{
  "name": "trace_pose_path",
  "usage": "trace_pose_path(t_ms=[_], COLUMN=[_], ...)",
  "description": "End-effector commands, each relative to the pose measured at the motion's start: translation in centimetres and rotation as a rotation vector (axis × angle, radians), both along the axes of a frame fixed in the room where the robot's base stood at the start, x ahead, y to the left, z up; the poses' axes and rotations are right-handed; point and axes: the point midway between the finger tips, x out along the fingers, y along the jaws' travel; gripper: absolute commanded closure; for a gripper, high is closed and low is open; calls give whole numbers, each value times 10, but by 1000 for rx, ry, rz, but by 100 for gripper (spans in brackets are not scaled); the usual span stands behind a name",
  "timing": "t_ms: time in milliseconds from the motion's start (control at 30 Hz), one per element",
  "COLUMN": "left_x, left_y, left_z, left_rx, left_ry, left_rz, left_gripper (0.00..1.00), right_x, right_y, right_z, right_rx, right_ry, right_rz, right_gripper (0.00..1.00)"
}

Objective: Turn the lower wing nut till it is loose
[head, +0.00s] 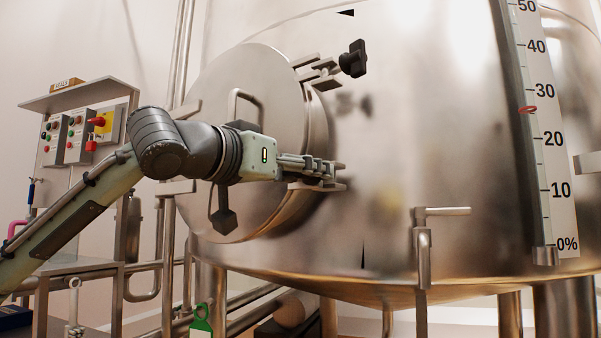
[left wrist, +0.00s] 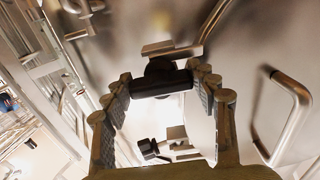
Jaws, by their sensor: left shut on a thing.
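The lower wing nut shows in the left wrist view as a black knob with a crossbar (left wrist: 160,84), between the two fingers. My left gripper (head: 330,172) is shut on it at the right edge of the round hatch (head: 215,95). In the head view the fingers hide this nut; a metal clamp bracket (head: 322,187) shows just below them. In the left wrist view the fingers (left wrist: 163,92) stand on either side of the crossbar. The upper wing nut (head: 354,59) is black and sits in its bracket above, clear of the gripper. My right gripper is not in view.
The steel tank wall (head: 430,130) is close behind. A valve lever (head: 442,211) juts out lower right. A control panel (head: 80,138) stands left.

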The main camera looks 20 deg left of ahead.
Motion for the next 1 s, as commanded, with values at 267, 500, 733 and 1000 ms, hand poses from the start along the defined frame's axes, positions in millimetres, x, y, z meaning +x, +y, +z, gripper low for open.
trace_pose_path(t_ms=[267,500,733,1000], left_x=[0,0,0,0], left_y=[0,-1,-2,-2], left_z=[0,0,0,1], left_rx=[-11,-96,-267,-511], left_ry=[4,34,94,176], left_rz=[1,-1,-1,-1], left_gripper=[71,71,71,71], right_x=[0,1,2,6], right_y=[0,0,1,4], right_z=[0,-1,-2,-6], right_rx=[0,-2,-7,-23], right_ry=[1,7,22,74], right_rz=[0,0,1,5], right_gripper=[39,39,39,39])
